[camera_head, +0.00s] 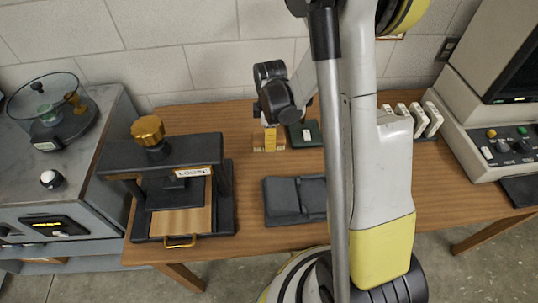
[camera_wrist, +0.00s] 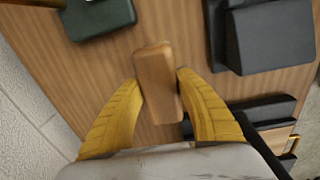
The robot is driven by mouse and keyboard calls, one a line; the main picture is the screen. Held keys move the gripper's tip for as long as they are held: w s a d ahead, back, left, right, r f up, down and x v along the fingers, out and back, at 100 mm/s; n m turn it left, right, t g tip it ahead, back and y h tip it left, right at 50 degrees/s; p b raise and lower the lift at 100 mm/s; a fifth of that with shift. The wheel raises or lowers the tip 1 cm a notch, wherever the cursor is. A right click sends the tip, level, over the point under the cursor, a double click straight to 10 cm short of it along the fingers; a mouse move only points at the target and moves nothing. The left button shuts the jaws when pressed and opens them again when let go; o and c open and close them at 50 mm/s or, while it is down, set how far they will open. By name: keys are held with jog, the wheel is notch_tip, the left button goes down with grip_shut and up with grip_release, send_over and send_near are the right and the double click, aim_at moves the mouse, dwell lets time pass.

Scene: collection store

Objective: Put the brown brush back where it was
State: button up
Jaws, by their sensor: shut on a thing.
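The brown brush (camera_wrist: 157,70) is a small wooden block, seen end to end in the wrist view between the two yellow fingers of my gripper (camera_wrist: 160,82). The fingers are shut on its sides. In the head view my gripper (camera_head: 269,138) points down at the back of the wooden table, with a little of the brush (camera_head: 281,146) showing at the fingertips. The brush is at or very close to the tabletop; I cannot tell whether it touches. Its underside is hidden.
A dark green box (camera_head: 305,134) stands just right of my gripper. A dark grey stand (camera_head: 292,200) lies nearer the front. A black press (camera_head: 186,190) with a gold knob is at the left. White pieces in a rack (camera_head: 432,119) stand right.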

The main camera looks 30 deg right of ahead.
aim_at(269, 157)
notch_tip(269, 157, down, 6)
jog(key=shift+f+b, duration=0.2)
jog(key=shift+b, duration=0.9)
jog(key=shift+r, duration=0.1)
jog(key=o, duration=1.3)
jog(key=shift+r, duration=0.15)
